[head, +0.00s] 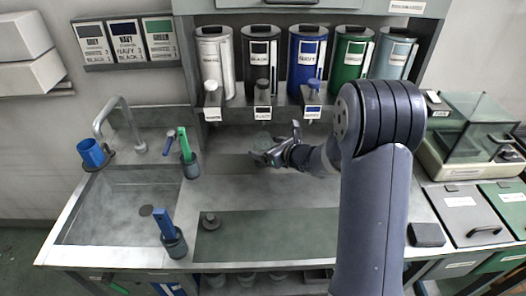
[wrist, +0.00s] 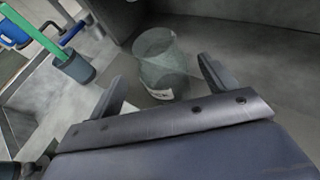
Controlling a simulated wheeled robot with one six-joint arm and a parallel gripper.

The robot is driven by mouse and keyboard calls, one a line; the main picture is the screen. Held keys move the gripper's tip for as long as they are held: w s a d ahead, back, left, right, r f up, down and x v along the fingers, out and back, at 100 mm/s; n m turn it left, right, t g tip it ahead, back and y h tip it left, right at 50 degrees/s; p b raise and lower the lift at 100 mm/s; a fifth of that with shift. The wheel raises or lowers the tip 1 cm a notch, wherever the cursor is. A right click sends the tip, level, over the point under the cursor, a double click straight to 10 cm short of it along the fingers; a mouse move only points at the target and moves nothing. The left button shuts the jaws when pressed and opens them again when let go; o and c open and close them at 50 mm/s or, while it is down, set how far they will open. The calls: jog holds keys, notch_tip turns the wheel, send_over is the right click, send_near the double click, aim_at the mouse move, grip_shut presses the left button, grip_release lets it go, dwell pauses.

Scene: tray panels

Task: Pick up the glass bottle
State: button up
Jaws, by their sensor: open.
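A clear, greenish glass bottle (wrist: 160,58) stands on the counter in the wrist view, with a pale label low on its side. My gripper (wrist: 163,76) is open, one finger to the left of the glass and one to the right. The glass lies between and slightly beyond the fingertips; I cannot tell whether they touch it. In the head view my gripper (head: 277,144) is low over the back of the counter, under the dispensers. The bottle (head: 262,139) shows there only faintly, just behind the fingers and partly hidden.
A sink (head: 120,205) with a tap (head: 122,125) is at left. Dark cups with a green-handled brush (head: 187,155) and a blue-handled brush (head: 170,235) stand by it. Dispenser nozzles (head: 263,95) hang above. A glass-sided box (head: 470,130) is at right. The green mat (head: 280,238) is mostly clear.

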jog(key=shift+p+x, duration=0.85)
jog(key=shift+x, duration=1.75)
jog(key=shift+w+d+f, duration=0.1)
jog(key=shift+d, duration=0.1)
jog(key=c, duration=1.3)
jog(key=shift+c, duration=0.3)
